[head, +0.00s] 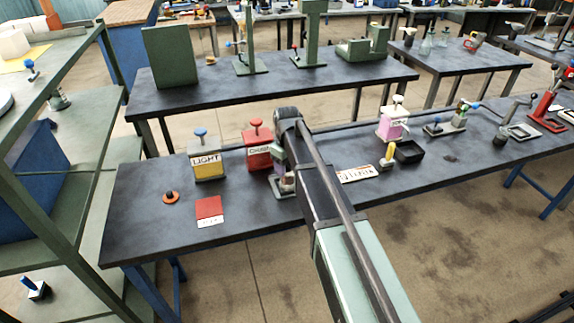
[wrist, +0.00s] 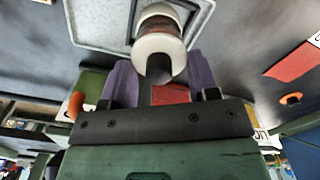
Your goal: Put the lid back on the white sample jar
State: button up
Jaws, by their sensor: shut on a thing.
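My gripper (wrist: 160,78) shows in the wrist view with its two purple fingers on either side of a dark knob. The knob joins a white round lid (wrist: 158,43), and the fingers are shut on it. Just beyond the lid is a dark band and a white rounded part, which looks like the sample jar (wrist: 161,11). I cannot tell whether lid and jar touch. They are over a grey, light-rimmed base (wrist: 90,30). In the head view my gripper (head: 287,183) is low over the bench, beside the red tin, and my arm hides most of the jar.
A yellow-fronted "LIGHT" tin (head: 208,160) and a red tin (head: 257,150) stand left of my gripper on the dark bench (head: 145,220). A red card (head: 209,207) and an orange ring (head: 170,197) lie nearby. A pink container (head: 392,124) and black tray (head: 409,151) stand to the right.

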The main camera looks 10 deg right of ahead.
dwell(0.4)
jog(key=o, duration=1.3)
notch_tip(320, 180, up, 7)
jog(key=p, duration=0.7)
jog(key=shift+r, duration=0.1)
jog(key=shift+d, duration=0.1)
jog(key=c, duration=0.4)
grip_shut()
jog(key=shift+f, duration=0.25)
